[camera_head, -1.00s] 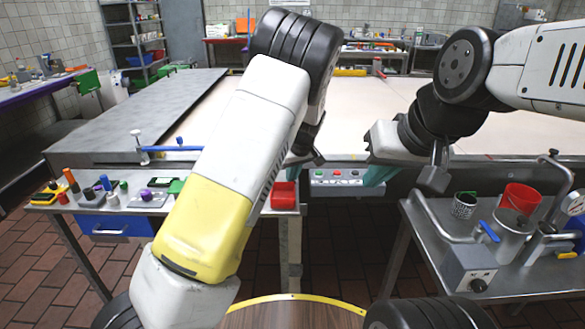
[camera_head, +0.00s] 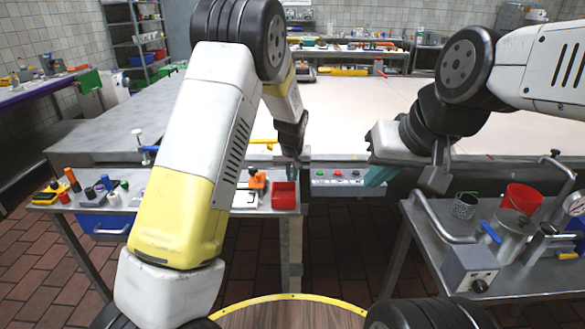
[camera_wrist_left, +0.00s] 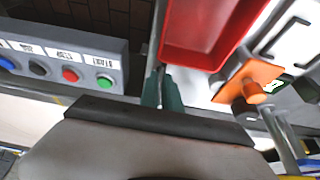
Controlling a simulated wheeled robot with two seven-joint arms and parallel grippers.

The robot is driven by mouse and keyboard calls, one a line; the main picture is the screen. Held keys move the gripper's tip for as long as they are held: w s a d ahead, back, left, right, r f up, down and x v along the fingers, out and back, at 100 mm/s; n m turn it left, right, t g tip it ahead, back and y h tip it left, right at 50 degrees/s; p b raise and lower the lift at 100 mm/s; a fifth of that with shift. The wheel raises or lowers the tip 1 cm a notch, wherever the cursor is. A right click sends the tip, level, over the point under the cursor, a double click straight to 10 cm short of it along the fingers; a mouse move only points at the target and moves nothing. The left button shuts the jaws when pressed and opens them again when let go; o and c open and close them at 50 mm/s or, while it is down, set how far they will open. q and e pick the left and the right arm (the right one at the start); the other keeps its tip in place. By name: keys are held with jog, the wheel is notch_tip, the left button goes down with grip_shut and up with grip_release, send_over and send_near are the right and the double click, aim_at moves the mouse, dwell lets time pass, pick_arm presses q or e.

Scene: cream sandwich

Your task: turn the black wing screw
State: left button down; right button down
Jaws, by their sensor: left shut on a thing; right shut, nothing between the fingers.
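My left gripper (camera_head: 293,164) reaches down at the front edge of the long table, between the red tray and the button panel. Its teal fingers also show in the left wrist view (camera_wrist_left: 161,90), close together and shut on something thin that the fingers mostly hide. I cannot make out a black wing screw clearly in either view. My right gripper (camera_head: 380,175) has teal fingers, is shut and empty, and hangs just in front of the button panel, apart from the left one.
The button panel (camera_head: 346,177) sits on the table front; it shows at the left of the wrist view (camera_wrist_left: 62,65). A red tray (camera_head: 285,207) and an orange part (camera_head: 257,181) lie close to the left gripper. A cart with a red cup (camera_head: 522,198) stands at the right.

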pick_arm(q)
jog(key=c, duration=1.6)
grip_release()
jog(key=shift+o, duration=0.2)
jog(key=v, duration=0.7)
jog(key=shift+r, duration=0.4)
jog(key=shift+s, duration=0.15)
